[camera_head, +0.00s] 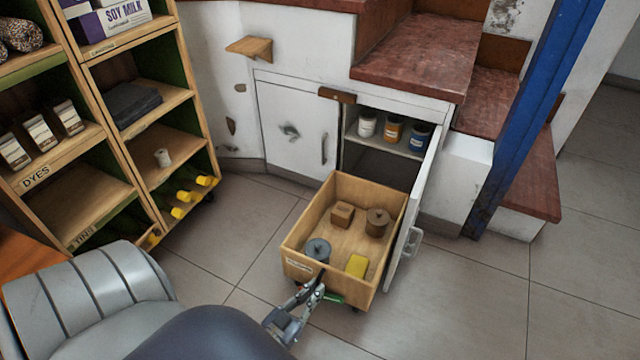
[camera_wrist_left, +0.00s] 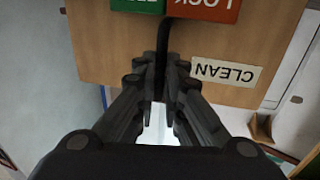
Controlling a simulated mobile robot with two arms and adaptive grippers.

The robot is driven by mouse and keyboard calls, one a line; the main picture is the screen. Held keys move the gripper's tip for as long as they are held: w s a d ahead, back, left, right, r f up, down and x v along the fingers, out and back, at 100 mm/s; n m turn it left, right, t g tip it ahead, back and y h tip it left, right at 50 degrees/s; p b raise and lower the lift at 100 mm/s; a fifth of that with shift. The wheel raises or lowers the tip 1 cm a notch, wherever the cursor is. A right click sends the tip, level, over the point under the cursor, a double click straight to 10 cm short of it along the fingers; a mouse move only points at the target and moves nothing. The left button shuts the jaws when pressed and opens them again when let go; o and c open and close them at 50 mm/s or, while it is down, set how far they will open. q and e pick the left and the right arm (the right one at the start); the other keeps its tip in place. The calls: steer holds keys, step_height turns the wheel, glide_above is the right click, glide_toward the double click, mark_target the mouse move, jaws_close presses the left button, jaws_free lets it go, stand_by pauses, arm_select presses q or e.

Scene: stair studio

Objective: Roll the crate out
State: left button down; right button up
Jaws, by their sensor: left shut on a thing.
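The wooden crate (camera_head: 361,290) stands on the floor before the open cupboard under the stairs, on small wheels. Inside lie a wooden block (camera_head: 342,214), a brown round piece (camera_head: 376,222), a grey round piece (camera_head: 318,249) and a yellow block (camera_head: 356,266). My left gripper (camera_head: 315,291) is at the crate's front wall, shut on a dark handle (camera_wrist_left: 168,40). The left wrist view shows the crate front (camera_wrist_left: 105,55) upside down, with a red and green lock plate (camera_wrist_left: 205,8) and a "CLEAN" label (camera_wrist_left: 226,73). My right gripper is out of view.
The open cupboard door (camera_head: 412,215) stands close along the crate's right side. The cupboard shelf (camera_head: 385,142) holds several jars. A shelf unit (camera_head: 190,95) with yellow-capped bottles stands left. Floor (camera_head: 470,300) is clear at the right; a blue post (camera_head: 530,110) stands by the stairs.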

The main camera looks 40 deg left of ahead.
arm_select(q)
steer(key=shift+s+d, duration=0.15)
steer(key=shift+s, duration=0.5)
steer(key=c, duration=1.7)
jaws_free()
steer(key=shift+r, duration=0.1)
steer(key=shift+r, duration=4.9)
